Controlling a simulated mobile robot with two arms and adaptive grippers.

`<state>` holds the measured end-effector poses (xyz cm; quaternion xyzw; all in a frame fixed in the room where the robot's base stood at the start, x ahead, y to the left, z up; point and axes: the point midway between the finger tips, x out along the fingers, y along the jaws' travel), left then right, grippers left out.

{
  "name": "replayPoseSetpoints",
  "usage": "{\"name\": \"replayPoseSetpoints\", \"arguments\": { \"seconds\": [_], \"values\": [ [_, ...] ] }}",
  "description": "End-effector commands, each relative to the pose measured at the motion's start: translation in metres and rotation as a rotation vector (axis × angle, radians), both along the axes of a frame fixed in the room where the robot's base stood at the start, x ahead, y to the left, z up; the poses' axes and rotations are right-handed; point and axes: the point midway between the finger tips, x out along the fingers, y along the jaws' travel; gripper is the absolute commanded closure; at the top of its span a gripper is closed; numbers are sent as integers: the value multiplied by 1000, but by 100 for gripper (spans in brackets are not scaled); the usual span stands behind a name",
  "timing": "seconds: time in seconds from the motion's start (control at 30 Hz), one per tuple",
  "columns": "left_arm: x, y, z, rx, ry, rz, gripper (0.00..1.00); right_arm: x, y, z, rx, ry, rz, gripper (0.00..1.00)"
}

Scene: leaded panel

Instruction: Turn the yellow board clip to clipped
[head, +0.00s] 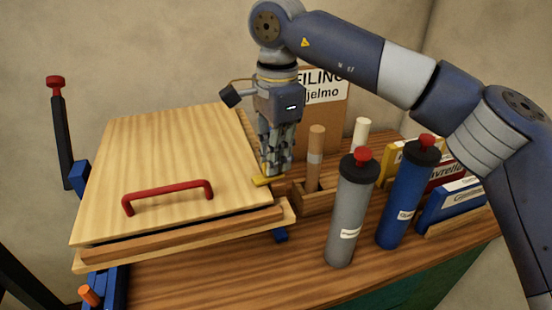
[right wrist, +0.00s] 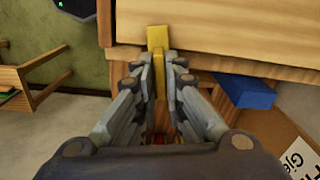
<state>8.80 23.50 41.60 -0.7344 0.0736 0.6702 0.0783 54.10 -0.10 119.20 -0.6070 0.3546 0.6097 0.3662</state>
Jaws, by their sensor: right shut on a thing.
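The yellow board clip (head: 262,181) sits at the right edge of the wooden board (head: 165,150), which has a red handle (head: 168,196). My right gripper (head: 274,174) reaches down from above at the clip. In the right wrist view, my right gripper (right wrist: 160,75) is shut on the yellow clip (right wrist: 157,40), whose tip sticks out beyond the fingers and lies over the board's edge (right wrist: 220,32). My left gripper is not in view.
Close right of the gripper stands a wooden holder (head: 311,198) with a wooden-handled tool (head: 315,158). A grey canister (head: 349,215) and a blue canister (head: 406,200) stand in front of upright folders (head: 452,203). The tabletop (head: 200,280) in front of the board is clear.

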Motion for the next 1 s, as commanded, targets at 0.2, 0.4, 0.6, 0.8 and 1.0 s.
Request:
{"name": "replayPoseSetpoints", "arguments": {
  "seconds": [0.2,0.4,0.6,0.8,1.0],
  "values": [
    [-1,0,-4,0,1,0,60,0,0,1,3,-3,-120,100],
    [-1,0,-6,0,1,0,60,0,0,1,4,-3,-181,100],
    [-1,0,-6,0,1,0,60,0,1,2,5,-2,-202,100],
    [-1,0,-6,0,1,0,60,0,1,2,5,-2,-205,100],
    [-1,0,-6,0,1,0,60,1,0,2,5,-2,-205,79]
  ]
}}
